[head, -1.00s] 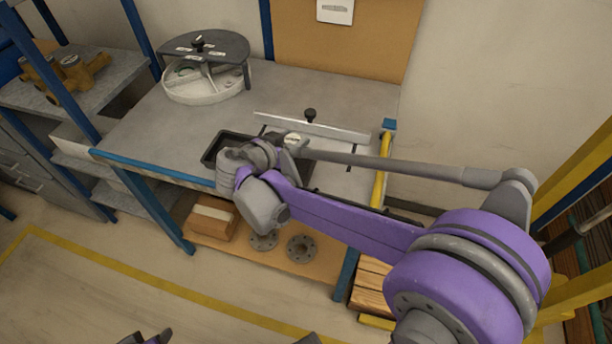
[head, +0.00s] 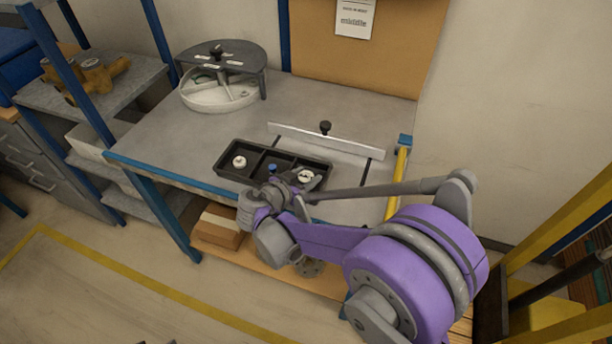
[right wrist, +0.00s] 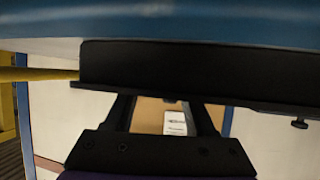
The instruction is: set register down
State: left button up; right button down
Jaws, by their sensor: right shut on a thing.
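The register, a small pale round part (head: 305,175), shows at the right end of the black compartment tray (head: 226,167). My right gripper (head: 307,182) is shut on it, right over the tray's right compartment. Whether the register touches the tray floor cannot be told. In the right wrist view, which looks upside down, the tray's wall (right wrist: 200,75) hides my fingertips and the register. My left gripper cannot be made out.
Another pale round part (head: 239,161) sits in the tray's left compartment, and a blue-topped piece (head: 272,168) in the middle. A pale rail with a black knob (head: 325,128) stands behind. A round sectioned stand (head: 217,90) is at the back left. The bench between is clear.

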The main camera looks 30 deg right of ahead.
jog(key=c, duration=0.5)
grip_release()
jog(key=shift+f, duration=0.15)
jog(key=shift+r, duration=0.25)
jog(key=v, duration=1.2)
jog(key=shift+p, duration=0.3)
